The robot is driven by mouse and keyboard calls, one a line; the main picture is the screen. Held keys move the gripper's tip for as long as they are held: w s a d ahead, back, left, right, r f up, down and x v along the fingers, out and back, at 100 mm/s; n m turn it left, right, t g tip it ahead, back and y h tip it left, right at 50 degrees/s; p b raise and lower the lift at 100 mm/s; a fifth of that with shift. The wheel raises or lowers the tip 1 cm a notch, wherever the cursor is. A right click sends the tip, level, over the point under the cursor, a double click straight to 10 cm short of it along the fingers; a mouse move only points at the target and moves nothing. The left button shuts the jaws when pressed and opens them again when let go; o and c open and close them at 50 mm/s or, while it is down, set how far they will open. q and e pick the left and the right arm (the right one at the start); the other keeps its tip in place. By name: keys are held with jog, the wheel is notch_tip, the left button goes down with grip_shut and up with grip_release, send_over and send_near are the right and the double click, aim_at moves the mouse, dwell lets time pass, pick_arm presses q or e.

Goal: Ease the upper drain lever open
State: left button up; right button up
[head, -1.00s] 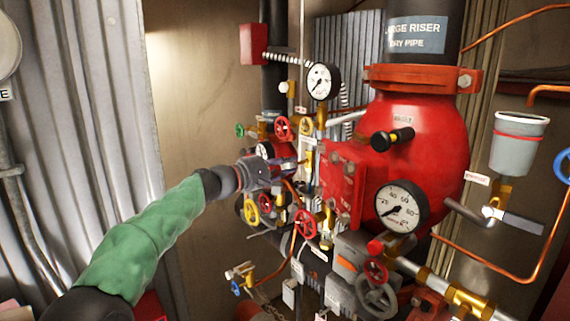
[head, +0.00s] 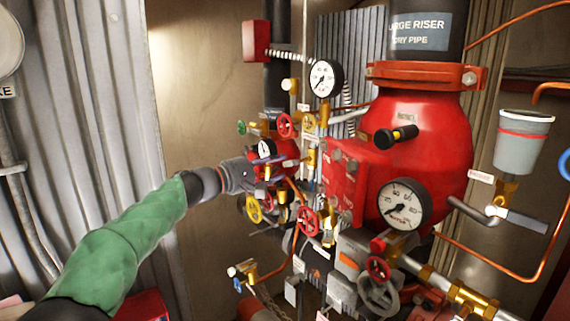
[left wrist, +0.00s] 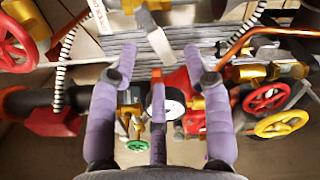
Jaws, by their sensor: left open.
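My left gripper (head: 278,170) reaches in from the left toward the crowded valve work beside the big red valve body. It also shows in the left wrist view (left wrist: 162,62), open, its purple-grey fingers spread with nothing held between them. A pale grey lever-like bar (left wrist: 160,42) lies ahead between the fingertips, apart from the outer two. Whether this bar is the upper drain lever I cannot tell. In the head view the gripper hides part of the fittings there. My right gripper is in neither view.
Red handwheels (head: 307,221), a yellow handwheel (head: 253,209) and a small gauge (head: 265,148) crowd around the gripper. The red valve body (head: 425,130) and a large gauge (head: 404,204) stand to the right. The bare wall (head: 200,90) leaves free room upper left.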

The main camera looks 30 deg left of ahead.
pick_arm(q)
jog(key=v, duration=0.7)
jog(key=shift+s, duration=0.15)
